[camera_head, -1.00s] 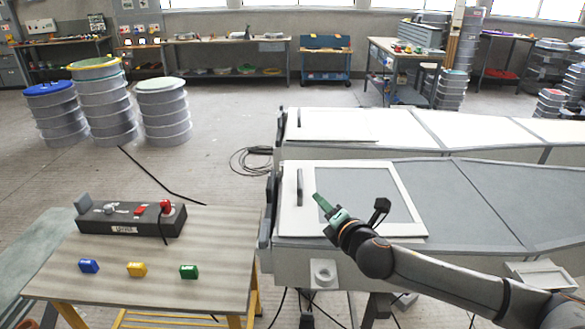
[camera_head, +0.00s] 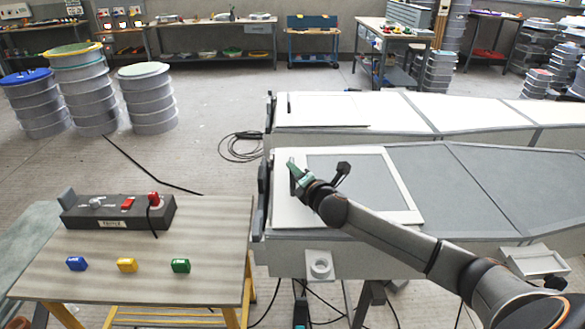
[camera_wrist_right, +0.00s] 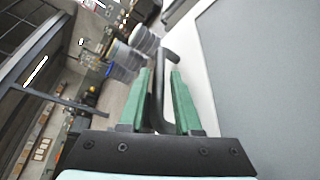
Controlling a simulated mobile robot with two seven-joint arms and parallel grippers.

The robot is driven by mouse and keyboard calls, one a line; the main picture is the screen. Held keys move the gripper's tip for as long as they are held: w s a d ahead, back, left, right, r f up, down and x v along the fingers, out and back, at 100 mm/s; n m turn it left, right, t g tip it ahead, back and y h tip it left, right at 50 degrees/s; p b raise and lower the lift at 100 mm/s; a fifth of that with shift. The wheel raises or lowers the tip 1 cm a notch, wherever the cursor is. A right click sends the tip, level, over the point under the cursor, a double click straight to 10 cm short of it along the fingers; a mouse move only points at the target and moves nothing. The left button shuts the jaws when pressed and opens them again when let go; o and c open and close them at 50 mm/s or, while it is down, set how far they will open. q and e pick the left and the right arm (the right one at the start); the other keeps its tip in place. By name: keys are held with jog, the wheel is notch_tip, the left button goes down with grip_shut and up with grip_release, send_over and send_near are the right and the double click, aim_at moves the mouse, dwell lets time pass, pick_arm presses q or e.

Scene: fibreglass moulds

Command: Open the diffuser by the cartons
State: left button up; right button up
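Two long grey-and-white mould-like bodies lie on the right in the head view; I cannot tell which is the diffuser. The nearer one has a white-framed panel (camera_head: 405,195) with a grey centre, lying flat. A dark bar handle (camera_wrist_right: 172,62) at its left end stands between my right gripper's green fingers in the right wrist view. My right gripper (camera_head: 296,174) is at this handle, its fingers apart on either side; contact is not clear. The farther body has a similar white panel (camera_head: 330,110), also flat. My left gripper is not in view. I make out no cartons.
A wooden table (camera_head: 215,235) at front left holds a dark control box (camera_head: 118,212) and blue, yellow and green blocks. Stacked round drums (camera_head: 150,100) stand at back left. Cables lie on the floor. Open floor extends behind the table.

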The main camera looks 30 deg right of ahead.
jog(key=shift+x, duration=1.4)
grip_shut()
dwell(0.5)
